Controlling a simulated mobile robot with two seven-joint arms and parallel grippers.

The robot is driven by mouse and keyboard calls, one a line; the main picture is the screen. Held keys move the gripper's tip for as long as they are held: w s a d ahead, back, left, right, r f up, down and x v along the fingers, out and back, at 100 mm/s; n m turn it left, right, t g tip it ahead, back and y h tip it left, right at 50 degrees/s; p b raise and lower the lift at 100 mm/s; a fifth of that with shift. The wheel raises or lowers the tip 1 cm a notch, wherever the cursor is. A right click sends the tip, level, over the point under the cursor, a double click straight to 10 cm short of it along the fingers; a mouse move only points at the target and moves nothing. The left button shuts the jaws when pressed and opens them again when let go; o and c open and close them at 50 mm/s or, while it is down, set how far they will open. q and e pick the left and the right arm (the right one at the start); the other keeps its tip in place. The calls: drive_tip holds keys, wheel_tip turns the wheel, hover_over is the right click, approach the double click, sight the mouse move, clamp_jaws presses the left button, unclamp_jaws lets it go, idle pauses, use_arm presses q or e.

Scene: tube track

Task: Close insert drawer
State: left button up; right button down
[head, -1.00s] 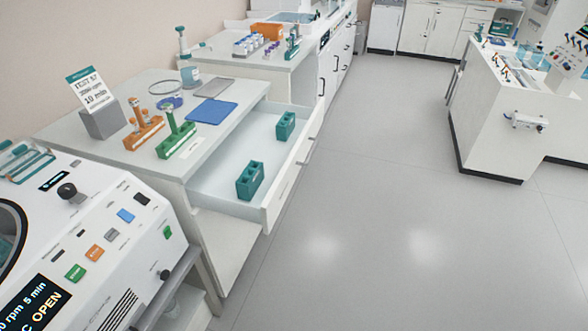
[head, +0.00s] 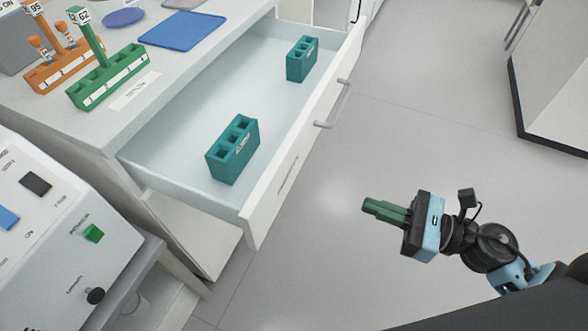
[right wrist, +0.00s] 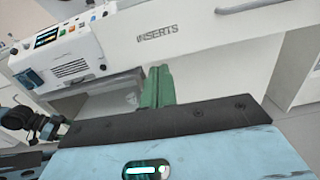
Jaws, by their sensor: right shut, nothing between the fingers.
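The insert drawer (head: 262,205) is pulled out of the white cabinet in the head view. Two teal insert blocks, a near one (head: 232,149) and a far one (head: 302,59), stand inside it. A grey bar handle (head: 335,104) is on its front. In the right wrist view the drawer front (right wrist: 205,35) bears the label "INSERTS", with part of the handle (right wrist: 255,5) at the top edge. My right gripper (head: 368,206) has green fingers, shut and empty. It is in front of the drawer, to its right in the head view, apart from it.
On the counter above the drawer stand a green rack (head: 108,78) and an orange rack (head: 60,65), with a blue mat (head: 182,31) nearby. A white machine (head: 60,230) stands at the lower left. The floor (head: 300,260) before the drawer is clear.

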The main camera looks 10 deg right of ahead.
drive_tip(key=p, duration=0.3)
approach(288, 177)
drive_tip(key=shift+n, duration=0.3)
drive_tip(key=x, duration=0.5)
drive_tip(key=shift+w, duration=0.25)
drive_tip(key=shift+w+a+f+p, duration=0.1)
drive_tip(key=shift+w+a+p, duration=0.25)
drive_tip(key=shift+a, duration=0.25)
use_arm(q)
drive_tip(key=r, duration=0.1)
drive_tip(key=s+r, duration=0.1)
drive_tip(key=shift+r, duration=0.35)
use_arm(e)
drive_tip(key=shift+a, duration=0.1)
drive_tip(key=shift+w+a, duration=0.15)
